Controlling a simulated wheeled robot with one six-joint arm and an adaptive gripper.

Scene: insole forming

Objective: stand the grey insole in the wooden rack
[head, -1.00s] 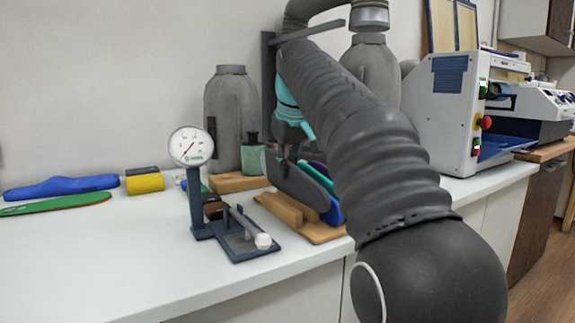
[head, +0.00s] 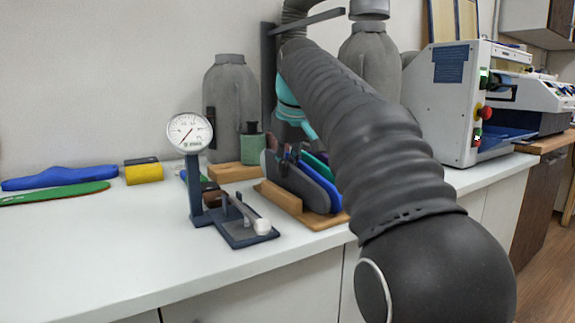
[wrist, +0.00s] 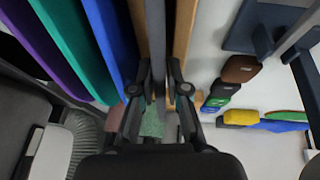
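The grey insole (head: 280,179) stands on edge in the wooden rack (head: 283,200), at its front, in the head view. In the wrist view the insole (wrist: 157,45) appears as a narrow grey strip between wooden rails of the rack (wrist: 185,35). My gripper (wrist: 160,75) has one finger on each side of the insole, with a narrow gap showing on the right side, so it looks slightly open around it. In the head view my gripper (head: 288,152) is at the insole's upper edge, mostly hidden by my arm.
Blue (wrist: 112,40), green (wrist: 72,45) and purple (wrist: 35,45) insoles stand beside the grey one. A dial gauge (head: 190,132) stands on the left front. A green bottle (head: 252,153) is behind the rack.

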